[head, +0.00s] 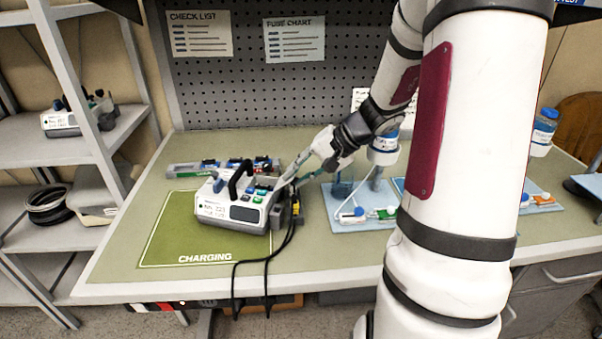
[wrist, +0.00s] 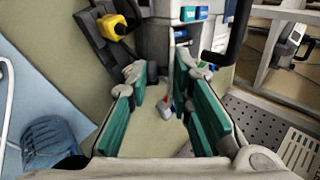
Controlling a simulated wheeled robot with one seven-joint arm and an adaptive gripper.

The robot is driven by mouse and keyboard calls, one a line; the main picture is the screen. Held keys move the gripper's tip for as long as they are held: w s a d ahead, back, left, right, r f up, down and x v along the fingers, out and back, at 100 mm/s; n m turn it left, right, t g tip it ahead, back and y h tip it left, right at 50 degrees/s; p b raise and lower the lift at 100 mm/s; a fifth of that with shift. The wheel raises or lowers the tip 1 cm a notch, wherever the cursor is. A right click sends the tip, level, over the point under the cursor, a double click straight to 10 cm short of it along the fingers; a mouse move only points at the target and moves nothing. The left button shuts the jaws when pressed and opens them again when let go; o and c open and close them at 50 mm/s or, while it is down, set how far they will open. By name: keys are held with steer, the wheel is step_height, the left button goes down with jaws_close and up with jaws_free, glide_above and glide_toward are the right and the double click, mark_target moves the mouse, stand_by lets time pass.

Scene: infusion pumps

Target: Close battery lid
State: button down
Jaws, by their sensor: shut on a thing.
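The infusion pump (head: 228,212), white and grey with a black handle, stands on the bench at the edge of the green charging area. Its side also shows at the top of the wrist view (wrist: 157,40). My gripper (head: 290,180) reaches in from the upper right to this side.
A dark clamp with a yellow knob (wrist: 112,27) and black cables (head: 268,262) are beside the pump. Behind lies a rail with blue and red parts (head: 225,166). Blue trays with tubing (head: 345,208) are to the right. The charging mat's left part (head: 170,230) is clear.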

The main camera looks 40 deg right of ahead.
mark_target(280, 181)
steer(key=r+g+h+p, duration=0.1)
steer(key=p, duration=0.1)
steer(key=w+a+r+g+h+p, duration=0.1)
steer(key=p, duration=0.1)
steer(key=shift+g, duration=0.3)
steer(key=shift+w+a+r+g+h+p, duration=0.15)
steer(key=shift+w+a+g+h+p, duration=0.25)
steer(key=shift+g+p, duration=0.45)
steer(key=shift+w+a+r+g+h+p, duration=0.15)
steer(key=shift+w+g+h+p, duration=0.1)
steer(key=shift+w+g+h, duration=0.15)
steer(key=shift+w+a+g+h+p, duration=0.15)
steer(key=shift+w+g+h+p, duration=0.1)
steer(key=shift+g+h, duration=0.15)
steer(key=shift+w+a+g+h, duration=0.3)
steer(key=shift+w+g+h, duration=0.2)
steer(key=shift+g+h, duration=0.15)
steer(key=shift+w+a+f+g+h+b, duration=0.1)
steer(key=shift+w+a+g+h+b, duration=0.35)
steer(key=shift+g+b, duration=0.5)
steer(key=shift+w+a+f+g+h+b, duration=0.1)
steer(key=shift+w+a+g+h+b, duration=0.2)
steer(key=shift+w+g+h+b, duration=0.45)
steer(key=shift+w+a+f+g+h+b, duration=0.1)
steer(key=shift+w+a+g+h+b, duration=0.25)
steer(key=shift+g+h+b, duration=0.55)
steer(key=shift+g+b, duration=0.3)
steer(key=c, duration=1.5)
jaws_free()
steer(key=shift+s, duration=0.1)
